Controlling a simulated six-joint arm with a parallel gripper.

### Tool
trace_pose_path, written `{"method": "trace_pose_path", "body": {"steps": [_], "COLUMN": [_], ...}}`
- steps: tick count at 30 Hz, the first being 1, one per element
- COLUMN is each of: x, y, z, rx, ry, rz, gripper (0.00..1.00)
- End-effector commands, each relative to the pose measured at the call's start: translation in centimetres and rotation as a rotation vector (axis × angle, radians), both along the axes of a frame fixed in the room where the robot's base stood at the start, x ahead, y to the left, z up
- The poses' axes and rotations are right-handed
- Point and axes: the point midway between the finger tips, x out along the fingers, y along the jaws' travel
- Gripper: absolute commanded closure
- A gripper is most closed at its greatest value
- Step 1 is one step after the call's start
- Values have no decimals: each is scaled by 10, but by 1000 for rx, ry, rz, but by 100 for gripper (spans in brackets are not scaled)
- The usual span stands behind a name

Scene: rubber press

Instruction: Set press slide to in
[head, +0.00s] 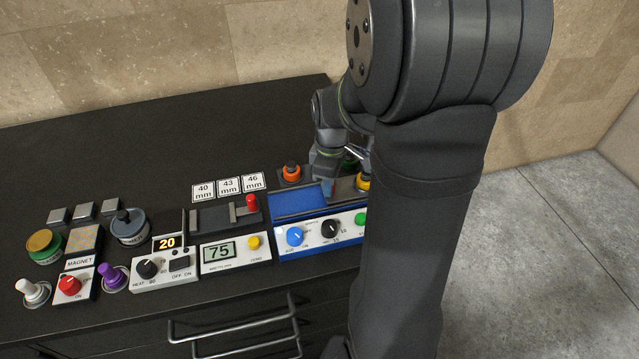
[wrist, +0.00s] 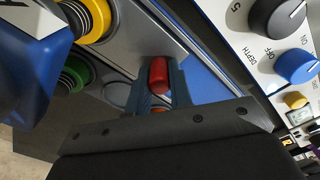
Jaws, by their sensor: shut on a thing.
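The press unit with a blue-and-white front (head: 320,238) stands at the right of the bench, partly hidden by my arm in the head view. A flat blue plate (head: 295,203) lies in its top. The blue plate also shows in the wrist view (wrist: 208,80). A red handle (wrist: 158,75) stands between the fingers of my gripper (wrist: 160,85) there. My gripper (head: 328,186) is shut on the red handle, low over the press top. The head view mostly hides the handle.
A yellow knob (head: 362,183) and an orange knob (head: 291,169) stand close to my gripper. The press front has a blue knob (head: 295,236) and a black knob (head: 331,229). A measuring unit with a red-knobbed slider (head: 251,203) stands to the left. The back left bench is clear.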

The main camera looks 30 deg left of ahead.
Motion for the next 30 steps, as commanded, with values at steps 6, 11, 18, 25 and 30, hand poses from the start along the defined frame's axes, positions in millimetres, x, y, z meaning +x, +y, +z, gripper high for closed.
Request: {"method": "trace_pose_path", "body": {"steps": [6,11,18,25,30], "x": [9,9,8,8,8], "y": [-8,-8,-8,-7,-7], "z": [1,1,1,4,29], "rx": [1,-1,0,1,3], "ry": [-4,-5,-3,-3,-5], "rz": [0,0,0,0,0], "gripper": [100,100,59,59,59]}}
